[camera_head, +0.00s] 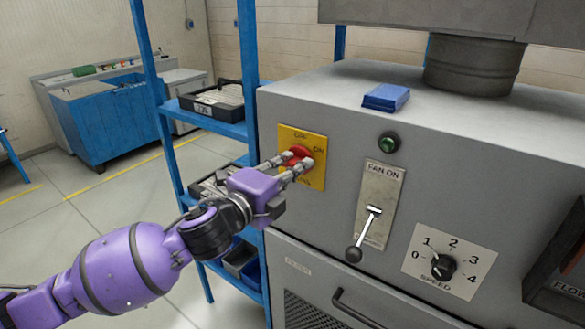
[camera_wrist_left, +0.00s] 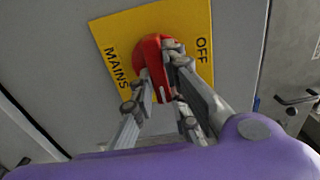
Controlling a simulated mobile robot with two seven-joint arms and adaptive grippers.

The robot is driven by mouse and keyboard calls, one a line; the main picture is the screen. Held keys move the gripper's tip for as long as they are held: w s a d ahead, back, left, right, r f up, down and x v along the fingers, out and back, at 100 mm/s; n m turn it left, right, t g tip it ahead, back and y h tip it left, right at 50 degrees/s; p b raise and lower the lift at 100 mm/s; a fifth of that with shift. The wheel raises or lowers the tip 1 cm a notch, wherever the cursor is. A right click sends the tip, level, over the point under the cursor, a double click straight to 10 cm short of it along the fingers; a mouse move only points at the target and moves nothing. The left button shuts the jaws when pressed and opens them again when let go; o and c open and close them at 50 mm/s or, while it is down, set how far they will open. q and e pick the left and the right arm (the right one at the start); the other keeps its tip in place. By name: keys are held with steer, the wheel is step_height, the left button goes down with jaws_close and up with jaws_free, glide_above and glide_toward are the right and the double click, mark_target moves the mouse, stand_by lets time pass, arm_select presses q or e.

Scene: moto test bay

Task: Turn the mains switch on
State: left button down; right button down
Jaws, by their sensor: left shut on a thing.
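The mains switch is a red rotary handle on a yellow plate (camera_head: 315,178) on the front of the grey machine, at its left end. In the head view OFF is printed above the handle and ON to its right. My left gripper (camera_head: 294,163) is shut on the red handle (camera_wrist_left: 153,58), with a finger on each side. In the left wrist view the handle's white mark points to the bottom of the picture, about a quarter turn from the OFF label at the right. The fingers hide part of the handle. My right gripper is not in view.
Right of the switch are a green lamp (camera_head: 389,142), a fan lever with a black knob (camera_head: 354,254) and a speed dial (camera_head: 443,267). A blue box (camera_head: 386,97) lies on top of the machine. A blue shelf rack (camera_head: 215,122) stands close at its left.

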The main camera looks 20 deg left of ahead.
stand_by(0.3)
arm_select(q)
steer(key=c, duration=1.7)
jaws_free()
steer(key=v, duration=1.2)
